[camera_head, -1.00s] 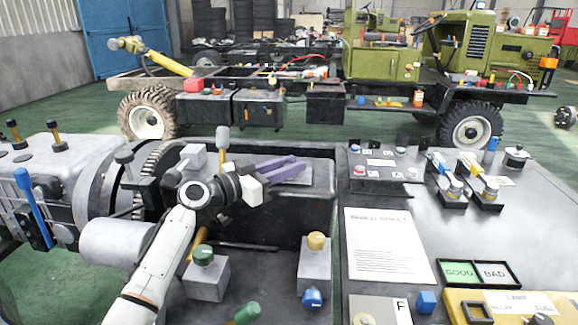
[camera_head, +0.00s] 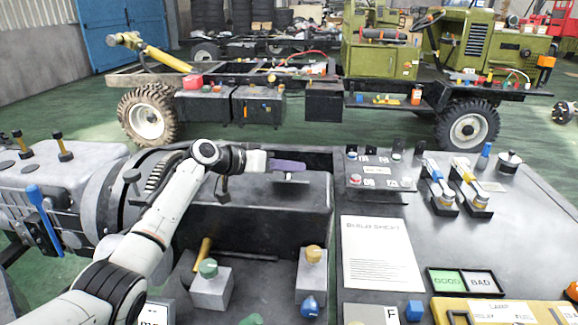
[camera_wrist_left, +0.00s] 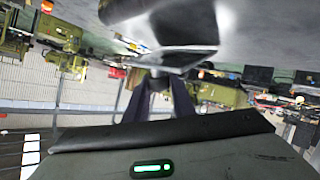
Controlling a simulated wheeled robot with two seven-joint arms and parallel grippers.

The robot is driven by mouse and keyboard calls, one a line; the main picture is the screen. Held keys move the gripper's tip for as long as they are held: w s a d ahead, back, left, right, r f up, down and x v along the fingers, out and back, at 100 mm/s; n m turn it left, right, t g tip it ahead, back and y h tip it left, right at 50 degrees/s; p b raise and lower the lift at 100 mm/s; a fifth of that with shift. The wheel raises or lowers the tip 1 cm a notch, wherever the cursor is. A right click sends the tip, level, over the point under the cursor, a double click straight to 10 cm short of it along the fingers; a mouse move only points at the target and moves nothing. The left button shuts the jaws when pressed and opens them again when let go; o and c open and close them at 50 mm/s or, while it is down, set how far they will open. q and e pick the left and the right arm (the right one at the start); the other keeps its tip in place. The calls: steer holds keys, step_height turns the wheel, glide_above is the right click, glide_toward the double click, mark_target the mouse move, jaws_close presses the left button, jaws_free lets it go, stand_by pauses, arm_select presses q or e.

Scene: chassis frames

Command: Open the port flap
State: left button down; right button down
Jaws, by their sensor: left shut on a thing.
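My left gripper (camera_head: 301,167), with purple fingers, reaches in from the left over the dark grey box (camera_head: 262,210) in the head view. Its fingers are together, shut on a small grey plate, which I take to be the port flap (camera_head: 291,178), at the top of the box. In the left wrist view the fingers (camera_wrist_left: 160,84) meet the flap's flat grey surface (camera_wrist_left: 180,59). The flap's hinge and the opening behind it do not show clearly, so I cannot tell how far it is open. My right gripper is not in view.
Blocks with a green knob (camera_head: 208,268) and a yellow knob (camera_head: 313,255) stand in front of the box.

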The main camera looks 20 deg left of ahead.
arm_select(q)
steer(key=shift+w, duration=0.1)
stand_by(0.5)
steer(key=c, duration=1.5)
jaws_free()
steer(key=shift+a, duration=0.1)
steer(key=v, duration=1)
steer(key=shift+r+b, duration=0.2)
steer(key=shift+b, duration=0.2)
